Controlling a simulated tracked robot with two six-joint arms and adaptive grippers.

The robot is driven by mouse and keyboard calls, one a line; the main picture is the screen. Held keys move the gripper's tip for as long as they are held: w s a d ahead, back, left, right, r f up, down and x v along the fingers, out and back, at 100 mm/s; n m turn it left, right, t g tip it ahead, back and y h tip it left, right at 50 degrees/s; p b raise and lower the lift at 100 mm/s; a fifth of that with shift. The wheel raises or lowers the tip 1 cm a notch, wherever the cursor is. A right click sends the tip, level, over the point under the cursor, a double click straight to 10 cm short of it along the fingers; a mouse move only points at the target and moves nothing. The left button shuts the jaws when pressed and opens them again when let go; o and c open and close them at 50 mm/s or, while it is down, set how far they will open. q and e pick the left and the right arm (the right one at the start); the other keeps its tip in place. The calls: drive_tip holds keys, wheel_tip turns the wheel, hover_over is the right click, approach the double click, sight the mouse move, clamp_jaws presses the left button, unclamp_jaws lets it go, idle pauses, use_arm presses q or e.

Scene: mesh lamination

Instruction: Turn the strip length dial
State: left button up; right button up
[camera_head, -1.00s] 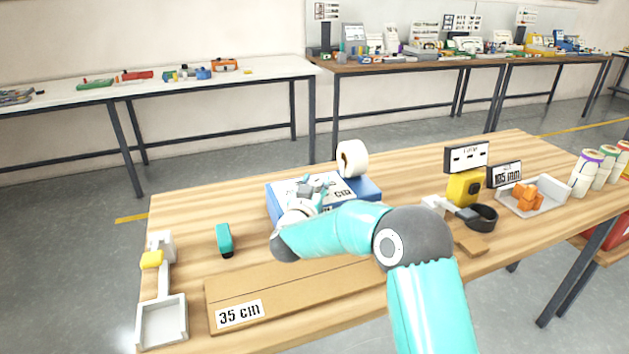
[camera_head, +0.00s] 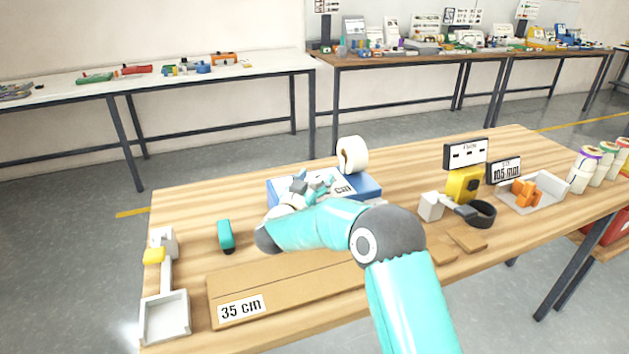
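A blue device (camera_head: 368,187) with a white labelled top stands near the back middle of the table. Only part of its label shows, ending in what looks like "CM". My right gripper (camera_head: 318,184) is over the device's top, at or just above it. The gripper is small in view and partly covered by its own wrist, so I cannot tell whether its fingers are open or shut, or whether they touch anything. The strip length dial is not visible; the gripper and arm cover part of the device's top. My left gripper is not in view.
A white roll (camera_head: 352,154) stands at the device's back. A board marked 35 cm (camera_head: 290,289) lies in front. A teal tool (camera_head: 225,236) and a grey-yellow fixture (camera_head: 165,270) are left. A yellow device (camera_head: 464,184) and a tray of orange pieces (camera_head: 550,191) are right.

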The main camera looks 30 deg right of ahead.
drive_tip(key=shift+s+a, duration=0.1)
drive_tip(key=v, duration=1.1)
drive_tip(key=shift+s+a, duration=0.2)
drive_tip(key=shift+a, duration=0.1)
drive_tip(key=shift+s+f, duration=0.1)
